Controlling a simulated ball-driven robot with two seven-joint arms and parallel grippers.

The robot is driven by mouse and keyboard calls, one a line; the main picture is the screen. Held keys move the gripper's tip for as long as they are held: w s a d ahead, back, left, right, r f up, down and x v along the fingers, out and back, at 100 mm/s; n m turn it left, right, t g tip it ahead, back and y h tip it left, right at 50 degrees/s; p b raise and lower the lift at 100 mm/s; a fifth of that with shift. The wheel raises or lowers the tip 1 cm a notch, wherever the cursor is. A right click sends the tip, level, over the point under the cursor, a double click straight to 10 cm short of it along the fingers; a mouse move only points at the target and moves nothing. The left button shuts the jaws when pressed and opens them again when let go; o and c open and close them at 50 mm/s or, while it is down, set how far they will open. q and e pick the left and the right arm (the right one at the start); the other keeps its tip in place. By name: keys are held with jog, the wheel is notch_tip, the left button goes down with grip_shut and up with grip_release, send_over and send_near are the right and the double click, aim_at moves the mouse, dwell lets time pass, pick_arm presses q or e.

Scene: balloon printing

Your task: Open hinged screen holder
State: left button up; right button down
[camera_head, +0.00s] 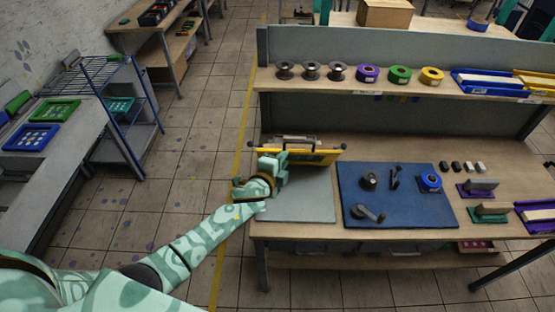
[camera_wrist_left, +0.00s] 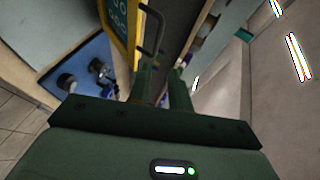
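The hinged screen holder has a yellow frame (camera_head: 318,157) raised on edge at the back of a grey base plate (camera_head: 312,205). In the left wrist view the yellow frame (camera_wrist_left: 133,62) shows at the upper left, with a dark curved handle (camera_wrist_left: 157,30) standing out from it. My left gripper (camera_head: 276,163) is at the frame's left part, in front of it. In the wrist view its two fingers (camera_wrist_left: 163,78) are apart, with the handle's lower end close to the left fingertip. I cannot tell whether they touch. My right gripper is not in view.
A blue mat (camera_head: 395,212) with dark tools and a blue tape roll (camera_head: 430,182) lies right of the base plate. A raised shelf (camera_head: 395,86) with several spools runs behind. Floor is free left of the table.

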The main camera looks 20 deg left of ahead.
pick_arm(q)
jog(key=shift+v, duration=1.55)
jog(key=s+a+f+n+g+b, duration=0.2)
jog(key=s+f+n+b, duration=0.3)
jog(key=f, duration=0.8)
jog(key=s+a+f+n+g+y+b, duration=0.1)
jog(key=s+a+f+n+g+b, duration=0.2)
jog(key=s+f, duration=0.7)
jog(key=s+a+f+n+g+b, duration=0.2)
jog(key=f+b, duration=0.3)
jog(key=f, duration=1.1)
jog(key=s+a+f+n+g+y+b, duration=0.1)
jog(key=s+f+n+g+b, duration=0.3)
jog(key=s+f+b, duration=1.4)
jog(key=s+f+g, duration=0.2)
jog(key=s+f, duration=0.8)
jog(key=s, duration=0.5)
jog(key=shift+s+a+f+g, duration=0.2)
jog(key=shift+s+f+g, duration=0.1)
